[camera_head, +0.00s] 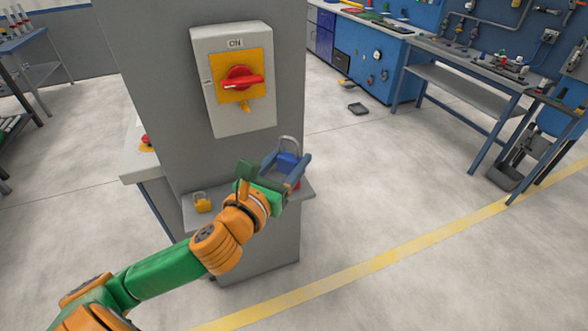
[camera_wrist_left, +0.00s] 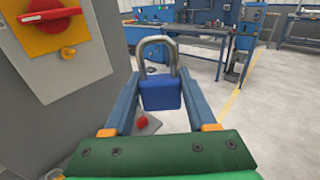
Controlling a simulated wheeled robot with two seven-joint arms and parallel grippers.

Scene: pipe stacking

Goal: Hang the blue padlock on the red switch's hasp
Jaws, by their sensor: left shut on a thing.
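The blue padlock (camera_head: 287,163) is upright between the fingers of my left gripper (camera_head: 289,166), its grey shackle pointing up. In the left wrist view the padlock (camera_wrist_left: 160,94) sits between both blue fingers, which are shut on it. The red switch (camera_head: 240,80) is on a yellow plate on a grey box marked ON, above and left of the padlock. The small yellow hasp (camera_head: 244,105) sticks out below the red handle; it also shows in the left wrist view (camera_wrist_left: 67,52). The padlock is apart from the hasp. My right gripper is not in view.
A grey column (camera_head: 150,60) carries the switch box. A small shelf (camera_head: 307,190) below holds a yellow padlock (camera_head: 203,204) and a red object (camera_head: 297,185), partly hidden by my gripper. Workbenches (camera_head: 450,50) stand farther back right. The floor between is mostly clear.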

